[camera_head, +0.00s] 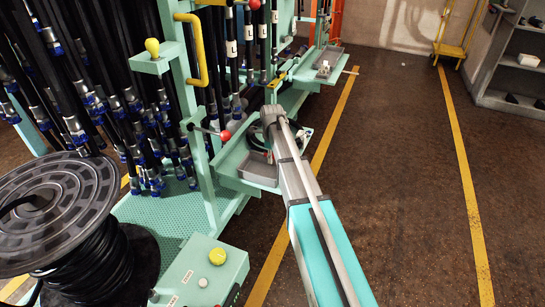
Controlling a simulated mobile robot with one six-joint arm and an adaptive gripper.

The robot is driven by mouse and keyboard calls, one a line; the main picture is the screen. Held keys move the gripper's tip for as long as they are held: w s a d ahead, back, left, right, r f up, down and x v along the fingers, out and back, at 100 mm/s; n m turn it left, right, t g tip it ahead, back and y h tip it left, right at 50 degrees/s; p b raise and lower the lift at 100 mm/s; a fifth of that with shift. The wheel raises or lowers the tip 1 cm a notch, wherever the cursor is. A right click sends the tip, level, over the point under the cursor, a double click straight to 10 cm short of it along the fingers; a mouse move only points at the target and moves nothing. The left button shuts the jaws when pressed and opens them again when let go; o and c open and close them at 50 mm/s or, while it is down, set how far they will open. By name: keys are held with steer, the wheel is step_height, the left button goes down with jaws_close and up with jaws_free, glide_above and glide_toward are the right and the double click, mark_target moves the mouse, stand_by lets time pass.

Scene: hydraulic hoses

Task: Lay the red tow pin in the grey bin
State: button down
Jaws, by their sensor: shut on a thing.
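The grey bin (258,171) sits on a green shelf at the side of the hose rack, near the middle of the view. My arm reaches forward from the bottom, and its end bends down over the bin. My gripper (268,150) is small and mostly hidden by the arm, just above or inside the bin. It is shut on a thin red piece (270,157), which appears to be the red tow pin. Most of the pin is hidden. I cannot tell whether it touches the bin floor.
A red-knobbed lever (225,135) sticks out close to the left of the bin. Black hoses (120,100) hang on the green rack. A hose reel (60,210) and a green control box (200,275) stand at lower left. The floor to the right is clear.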

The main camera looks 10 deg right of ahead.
mark_target(272, 176)
steer(key=shift+f+b, duration=3.5)
steer(key=shift+f, duration=0.2)
steer(key=shift+c, duration=1.3)
jaws_free()
steer(key=shift+r, duration=0.1)
step_height(272, 176, up, 13)
steer(key=p, duration=1.3)
